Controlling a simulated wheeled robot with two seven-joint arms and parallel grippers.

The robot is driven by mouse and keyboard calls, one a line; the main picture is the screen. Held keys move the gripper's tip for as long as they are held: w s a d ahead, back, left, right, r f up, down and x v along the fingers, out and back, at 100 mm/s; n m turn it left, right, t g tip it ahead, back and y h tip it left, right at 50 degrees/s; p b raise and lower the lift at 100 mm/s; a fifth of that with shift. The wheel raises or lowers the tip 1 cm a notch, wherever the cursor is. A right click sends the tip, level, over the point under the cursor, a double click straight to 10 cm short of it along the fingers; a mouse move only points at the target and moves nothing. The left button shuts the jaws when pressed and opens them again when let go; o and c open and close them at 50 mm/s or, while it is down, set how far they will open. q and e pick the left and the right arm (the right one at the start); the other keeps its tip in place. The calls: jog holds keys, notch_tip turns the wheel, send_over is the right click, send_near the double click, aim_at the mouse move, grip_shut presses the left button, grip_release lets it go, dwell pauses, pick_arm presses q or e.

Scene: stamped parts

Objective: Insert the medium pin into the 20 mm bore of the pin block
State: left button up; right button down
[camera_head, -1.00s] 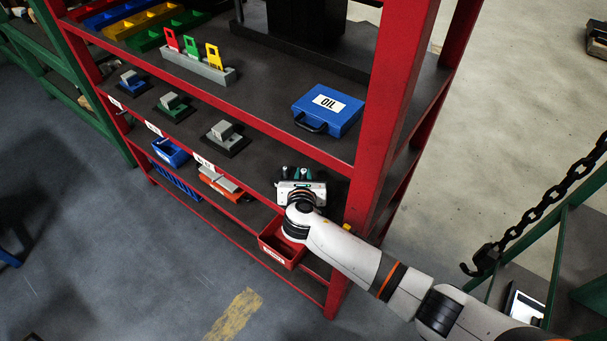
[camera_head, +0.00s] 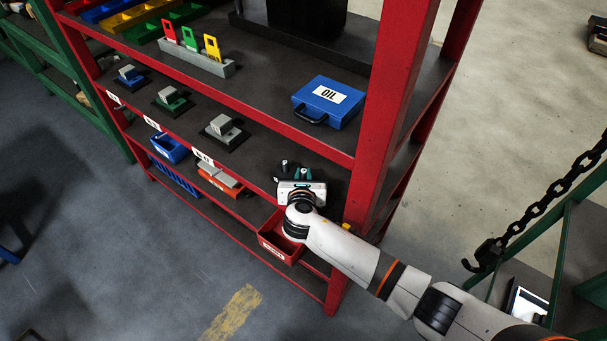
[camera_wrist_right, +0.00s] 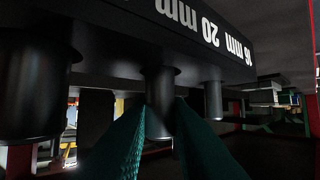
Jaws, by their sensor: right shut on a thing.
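The dark pin block (camera_wrist_right: 130,22) fills the top of the right wrist view, its white labels upside down; "20 mm" and "16 mm" read clearly. My right gripper (camera_wrist_right: 160,122) has teal fingers shut on the medium pin (camera_wrist_right: 160,88), the dark middle cylinder in line with the "20 mm" label. The pin meets the block's face there; how deep it sits is hidden. A thicker cylinder (camera_wrist_right: 32,88) and a thinner one (camera_wrist_right: 213,98) stand at either side. In the head view the right gripper (camera_head: 297,174) is over the block on the shelf. My left gripper is not in view.
A red bin (camera_head: 278,243) is below the hand. A chain with a hook (camera_head: 490,250) hangs at the right.

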jog(key=shift+f, duration=0.35)
jog(key=c, duration=1.3)
grip_release()
jog(key=shift+r, duration=0.1)
jog(key=shift+o, duration=0.2)
jog(key=p+v, duration=0.1)
jog(key=v, duration=1.1)
jog(key=shift+s+a, duration=0.1)
